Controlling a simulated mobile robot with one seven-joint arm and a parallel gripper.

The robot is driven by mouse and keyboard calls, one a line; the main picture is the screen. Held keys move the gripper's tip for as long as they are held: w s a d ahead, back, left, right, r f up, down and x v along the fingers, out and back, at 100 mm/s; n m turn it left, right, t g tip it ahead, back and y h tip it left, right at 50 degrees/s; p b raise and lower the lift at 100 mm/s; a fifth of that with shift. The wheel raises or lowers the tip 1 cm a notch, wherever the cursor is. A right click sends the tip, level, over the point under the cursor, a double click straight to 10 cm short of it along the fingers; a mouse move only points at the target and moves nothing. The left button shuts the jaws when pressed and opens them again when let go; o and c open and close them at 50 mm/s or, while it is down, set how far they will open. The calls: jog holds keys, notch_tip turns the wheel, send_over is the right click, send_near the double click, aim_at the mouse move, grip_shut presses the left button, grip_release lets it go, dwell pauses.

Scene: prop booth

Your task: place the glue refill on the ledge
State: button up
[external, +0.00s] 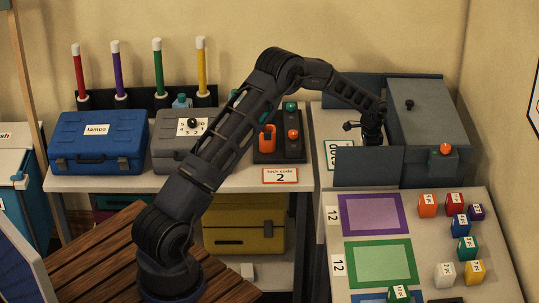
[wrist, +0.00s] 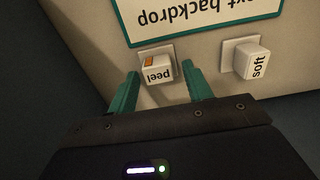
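My gripper (wrist: 160,84) is open, its two teal fingers spread apart. A white block marked "peel" (wrist: 158,70), with an orange patch, shows between and just beyond the fingertips. I cannot tell whether they touch it. A second white block marked "soft" (wrist: 250,65) stands to the right. In the external view my gripper (external: 371,138) is low inside the dark-walled bay at the back right; its fingertips are hard to see there. No thing is clearly recognisable as the glue refill. I cannot tell which surface is the ledge.
Dark panels (external: 368,167) and a grey box (external: 430,110) enclose the bay. A teal-framed sign (wrist: 200,12) lies beyond the fingers. A blue case (external: 98,143) and grey case (external: 178,155) stand left. Purple (external: 373,215) and green (external: 377,263) mats and several small blocks occupy the front-right table.

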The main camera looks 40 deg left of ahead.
notch_tip(320, 180, up, 13)
jog(key=s+a+r+n+t, duration=0.2)
jog(key=s+r+n, duration=0.2)
jog(key=s+r, duration=2.3)
jog(key=s+a+n+t, duration=0.1)
jog(key=s+n, duration=0.1)
jog(key=s, duration=1.5)
jog(key=s+a+f+n+t, duration=0.1)
jog(key=s+n, duration=0.2)
jog(key=s, duration=1.5)
jog(key=shift+s+f+t, duration=0.2)
jog(key=shift+f+t, duration=0.05)
jog(key=shift+t, duration=0.05)
